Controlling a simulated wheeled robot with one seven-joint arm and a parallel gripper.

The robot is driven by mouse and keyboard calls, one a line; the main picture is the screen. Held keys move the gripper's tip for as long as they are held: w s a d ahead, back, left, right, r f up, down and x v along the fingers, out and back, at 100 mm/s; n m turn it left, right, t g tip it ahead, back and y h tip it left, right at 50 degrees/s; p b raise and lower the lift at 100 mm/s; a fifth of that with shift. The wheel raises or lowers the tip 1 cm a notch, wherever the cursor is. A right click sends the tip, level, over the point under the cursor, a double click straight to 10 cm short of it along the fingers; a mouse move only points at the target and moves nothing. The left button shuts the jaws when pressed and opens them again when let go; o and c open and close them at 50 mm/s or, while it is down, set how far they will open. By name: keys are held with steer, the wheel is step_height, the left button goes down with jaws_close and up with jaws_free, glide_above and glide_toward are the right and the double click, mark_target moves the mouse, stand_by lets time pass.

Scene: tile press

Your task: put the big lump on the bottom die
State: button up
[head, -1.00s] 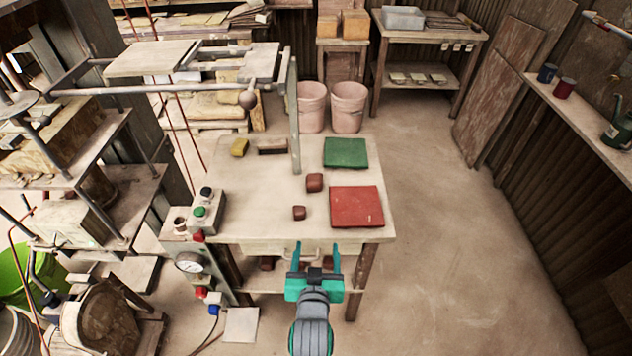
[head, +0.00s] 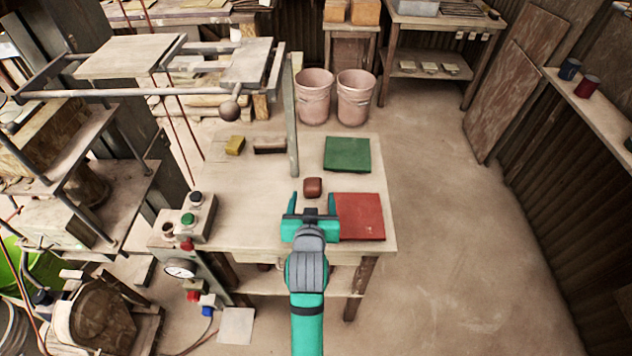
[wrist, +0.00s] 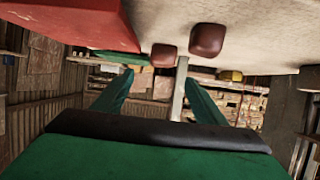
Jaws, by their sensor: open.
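The big lump (head: 312,187), reddish brown and rounded, lies on the work table just beyond my gripper (head: 311,204). My gripper is open and empty over the table's front part, its fingers pointing toward the big lump but apart from it. The wrist view shows the table upside down at the top, with the big lump (wrist: 163,55) farther off and the smaller lump (wrist: 207,40) nearer. In the head view the smaller lump is hidden behind my gripper. I cannot tell for sure which part is the bottom die.
A red slab (head: 359,216) lies close right of my gripper, a green slab (head: 347,154) behind it. A yellow block (head: 235,145) and a low dark-fronted block (head: 270,146) lie at the back. A grey post (head: 291,120) stands there. A button box (head: 194,216) sits left.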

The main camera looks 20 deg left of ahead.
mark_target(313, 190)
steer(key=x, duration=0.4)
steer(key=shift+w+a+f, duration=0.1)
steer(key=shift+w+a, duration=0.15)
steer(key=shift+a, duration=0.05)
steer(key=shift+x, duration=2.7)
steer(key=shift+f, duration=0.1)
steer(key=c, duration=1.4)
steer(key=shift+c, duration=0.2)
